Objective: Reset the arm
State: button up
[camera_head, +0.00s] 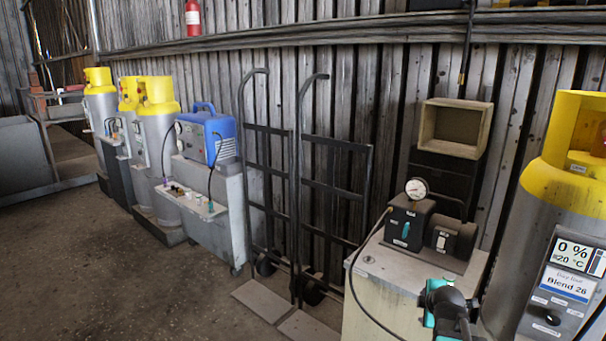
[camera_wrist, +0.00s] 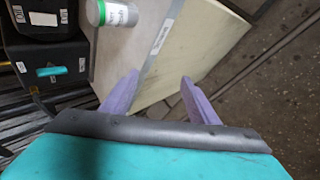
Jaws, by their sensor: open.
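My gripper (camera_wrist: 160,77) shows in the wrist view with two purple fingers apart and nothing between them. A teal and black part of my arm (camera_head: 445,305) shows at the bottom right of the head view, in front of the same pale cabinet (camera_head: 385,290); the fingers cannot be made out there.
Black cases (camera_wrist: 45,60) and a grey canister with a green band (camera_wrist: 112,13) are near the fingers. A gauge unit (camera_head: 408,220) stands on the cabinet. A yellow-topped cylinder (camera_head: 510,250) is at right, hand trucks (camera_head: 300,180) lean centrally. Floor at left (camera_head: 100,270) is clear.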

jog(key=s+a+f+m+g+y, duration=0.1)
jog(key=s+a+f+g, duration=0.1)
jog(key=s+a+f, duration=0.5)
jog(key=s+a+f+g, duration=0.2)
jog(key=s+a+f, duration=0.1)
jog(key=f, duration=0.8)
jog(key=s+a+f+m+g+y, duration=0.1)
jog(key=s+a+f+g, duration=0.1)
jog(key=s+a+f, duration=0.45)
jog(key=s+a+f+m+g, duration=0.2)
jog(key=s+a+f+g, duration=0.15)
jog(key=s+f, duration=0.85)
jog(key=s+f+m+g, duration=0.2)
jog(key=s+m+g, duration=0.2)
jog(key=s+m, duration=0.6)
jog(key=shift+s+a+m+p, duration=0.3)
jog(key=shift+s+m+p, duration=0.1)
jog(key=shift+s, duration=1.8)
jog(key=shift+f, duration=0.1)
